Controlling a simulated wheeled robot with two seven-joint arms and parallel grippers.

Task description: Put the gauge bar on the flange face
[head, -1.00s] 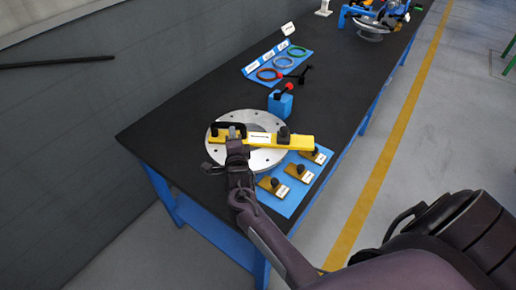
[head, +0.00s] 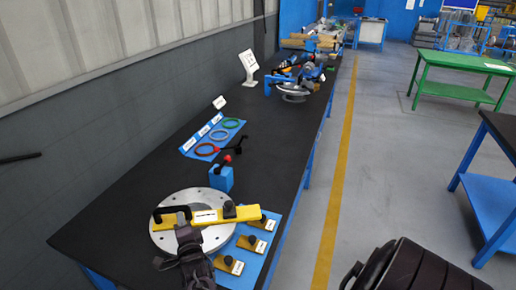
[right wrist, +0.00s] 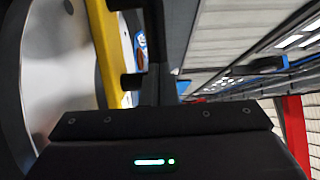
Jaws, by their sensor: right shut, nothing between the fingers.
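The yellow gauge bar (head: 205,216) lies across the round grey flange face (head: 162,240), its right end reaching past the rim. It has a black handle at its left end and a black knob near its right. In the right wrist view the bar (right wrist: 108,50) runs beside the pale flange (right wrist: 50,75). My right gripper (head: 183,232) is shut and empty, close to the handle at the bar's near side. Whether it touches the handle cannot be told. My left gripper is not in view.
A blue mat (head: 244,252) with several small yellow blocks with black knobs lies right of the flange. A blue block (head: 221,178) with a red-knobbed tool stands behind. Red, blue and green rings lie farther back. The black bench top (head: 110,222) is clear at left.

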